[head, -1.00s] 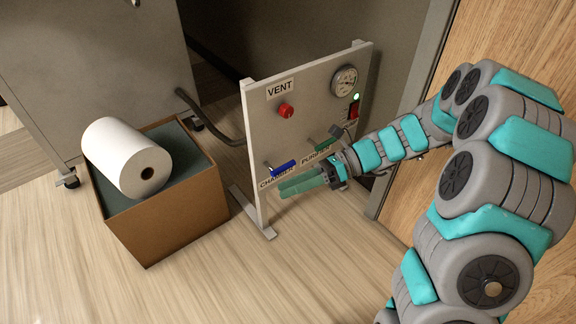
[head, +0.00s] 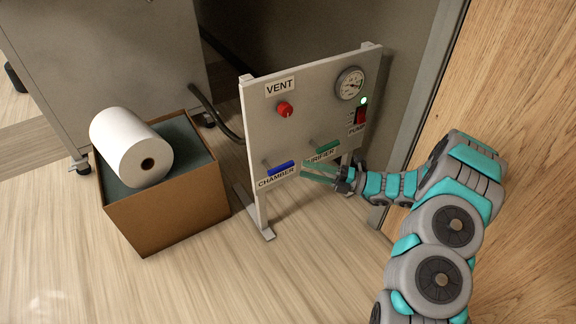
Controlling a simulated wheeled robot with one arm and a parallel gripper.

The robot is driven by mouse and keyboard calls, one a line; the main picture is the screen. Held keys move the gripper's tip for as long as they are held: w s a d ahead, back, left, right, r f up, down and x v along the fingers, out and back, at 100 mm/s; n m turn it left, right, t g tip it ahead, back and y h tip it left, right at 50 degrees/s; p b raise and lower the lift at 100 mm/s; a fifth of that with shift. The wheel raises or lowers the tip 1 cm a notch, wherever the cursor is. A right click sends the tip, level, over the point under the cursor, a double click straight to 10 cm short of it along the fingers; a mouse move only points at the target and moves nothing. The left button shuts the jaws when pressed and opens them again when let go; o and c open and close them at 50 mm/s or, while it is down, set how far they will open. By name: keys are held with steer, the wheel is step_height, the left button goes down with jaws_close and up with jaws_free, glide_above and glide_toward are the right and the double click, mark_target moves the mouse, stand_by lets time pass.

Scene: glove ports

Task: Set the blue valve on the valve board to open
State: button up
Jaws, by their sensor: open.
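The valve board (head: 300,110) is an upright pale panel on feet. The blue valve (head: 281,168) is at its lower left, above the label CHAMBER. Its handle lies roughly level, along the label's line. My gripper (head: 306,173) is open, with its translucent green fingers pointing left at the board's lower edge, just right of the blue handle. The fingers overlap the area below the PURIFIER label. I cannot tell whether they touch the board or the handle. Nothing is seen between them.
A green valve (head: 327,146) sits right of the blue one, above my gripper. A red knob (head: 285,109), a gauge (head: 350,83) and a red pump switch (head: 360,115) are higher up. A box (head: 165,215) with a white roll (head: 130,147) stands left. A wooden panel (head: 500,90) is right.

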mark_target(288, 163)
steer(key=x, duration=0.6)
steer(key=shift+a, duration=0.4)
jaws_close()
stand_by(1.1)
